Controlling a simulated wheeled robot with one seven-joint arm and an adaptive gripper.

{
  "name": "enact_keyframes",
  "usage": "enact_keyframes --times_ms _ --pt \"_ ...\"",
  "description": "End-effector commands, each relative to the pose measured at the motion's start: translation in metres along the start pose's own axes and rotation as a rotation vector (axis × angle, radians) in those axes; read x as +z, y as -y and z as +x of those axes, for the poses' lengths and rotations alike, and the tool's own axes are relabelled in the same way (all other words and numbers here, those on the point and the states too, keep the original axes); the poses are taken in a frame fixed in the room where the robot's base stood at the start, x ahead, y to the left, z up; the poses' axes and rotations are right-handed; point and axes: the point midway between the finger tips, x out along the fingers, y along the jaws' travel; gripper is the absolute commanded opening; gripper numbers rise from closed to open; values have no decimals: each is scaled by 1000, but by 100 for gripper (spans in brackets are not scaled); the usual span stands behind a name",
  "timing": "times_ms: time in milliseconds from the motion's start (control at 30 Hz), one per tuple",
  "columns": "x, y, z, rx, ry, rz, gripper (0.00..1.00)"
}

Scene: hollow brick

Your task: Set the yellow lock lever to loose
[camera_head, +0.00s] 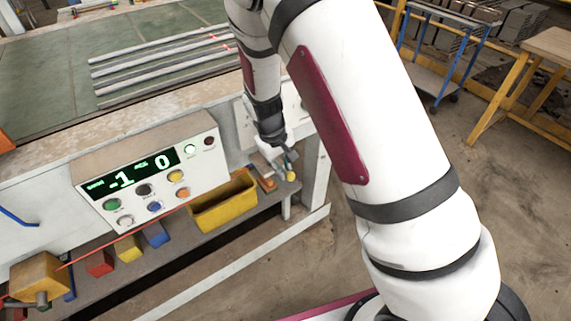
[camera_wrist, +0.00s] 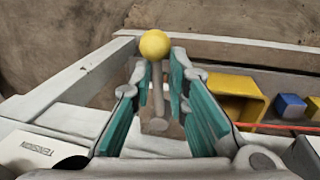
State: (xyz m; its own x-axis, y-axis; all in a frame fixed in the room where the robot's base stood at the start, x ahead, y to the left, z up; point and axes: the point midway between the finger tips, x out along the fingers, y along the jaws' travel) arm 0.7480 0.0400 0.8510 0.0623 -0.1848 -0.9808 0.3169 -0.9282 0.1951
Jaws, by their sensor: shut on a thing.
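The yellow lock lever shows in the wrist view as a round yellow knob (camera_wrist: 155,44) on a thin grey rod, between and just beyond the fingertips. In the head view the yellow knob (camera_head: 291,176) is small, at the right end of the bench front. My gripper (camera_wrist: 159,78) has teal-padded fingers on either side of the rod and is shut on the lever. In the head view my gripper (camera_head: 277,160) is small and partly hidden by its own wrist. The lever's base and any loose mark on it cannot be made out.
A control panel (camera_head: 150,170) reads -1 and 0. A yellow bin (camera_head: 225,203) sits on the shelf left of the lever, with coloured blocks farther left. Open floor lies beyond the bench's white frame.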

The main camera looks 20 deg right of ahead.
Motion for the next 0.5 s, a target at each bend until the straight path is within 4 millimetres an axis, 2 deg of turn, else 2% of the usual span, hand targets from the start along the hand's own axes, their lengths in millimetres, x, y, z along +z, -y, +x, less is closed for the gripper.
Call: enact_keyframes --times_ms 500 --pt "-1 4 -1 -2 4 26 0"
